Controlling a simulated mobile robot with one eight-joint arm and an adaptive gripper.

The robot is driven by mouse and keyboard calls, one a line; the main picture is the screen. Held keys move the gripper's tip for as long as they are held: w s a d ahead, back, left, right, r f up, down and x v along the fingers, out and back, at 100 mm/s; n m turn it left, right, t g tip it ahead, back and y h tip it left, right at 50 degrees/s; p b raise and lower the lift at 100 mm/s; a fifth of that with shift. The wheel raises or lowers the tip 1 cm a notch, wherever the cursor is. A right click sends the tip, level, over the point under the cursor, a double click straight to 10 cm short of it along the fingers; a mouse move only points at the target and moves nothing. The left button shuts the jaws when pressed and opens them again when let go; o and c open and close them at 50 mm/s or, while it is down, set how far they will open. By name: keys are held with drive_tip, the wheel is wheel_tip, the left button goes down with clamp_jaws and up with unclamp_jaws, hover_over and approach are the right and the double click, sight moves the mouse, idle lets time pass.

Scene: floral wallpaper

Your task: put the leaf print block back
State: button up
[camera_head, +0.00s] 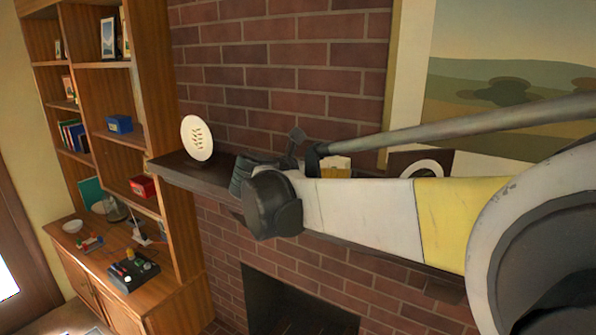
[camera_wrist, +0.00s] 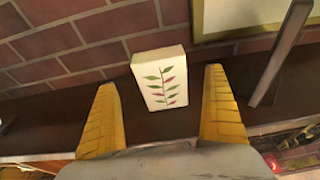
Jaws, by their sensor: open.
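The leaf print block (camera_wrist: 163,70) is a cream block with a column of green and red leaves on its face. In the wrist view it stands on the dark mantel shelf (camera_wrist: 55,125), close to the brick wall. My gripper (camera_wrist: 160,80) is open, with one yellow finger to each side of the block in the picture. I see no clear contact between the fingers and the block. In the head view my arm covers much of the shelf (camera_head: 200,178), and I cannot make out the block there for certain.
A white oval plate with a leaf-like mark (camera_head: 197,138) stands at the shelf's left end. A framed landscape picture (camera_head: 500,85) is on the right. A dark upright piece (camera_wrist: 280,55) stands right of my gripper. A wooden bookcase (camera_head: 150,100) is at left.

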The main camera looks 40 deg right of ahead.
drive_tip(key=s+a+f+m+y, duration=0.4)
drive_tip(key=s+a+f+m, duration=0.1)
drive_tip(key=a, duration=0.4)
drive_tip(key=s+a+f+m+t+y, duration=0.1)
drive_tip(key=s+a+f+m+y, duration=0.4)
drive_tip(key=a+f+m, duration=0.3)
drive_tip(key=s+a+f+m+y, duration=0.4)
drive_tip(key=s+a+f+m, duration=0.2)
drive_tip(key=a+m, duration=0.3)
drive_tip(key=shift+s+a+f+t+y, duration=0.2)
drive_tip(key=shift+s+a+t+y, duration=0.15)
drive_tip(key=shift+s+a, duration=0.5)
drive_tip(key=shift+w+a, duration=0.1)
drive_tip(key=shift+w, duration=0.1)
wheel_tip(320, 180, down, 35)
drive_tip(key=b, duration=3.6)
drive_tip(key=shift+f, duration=0.2)
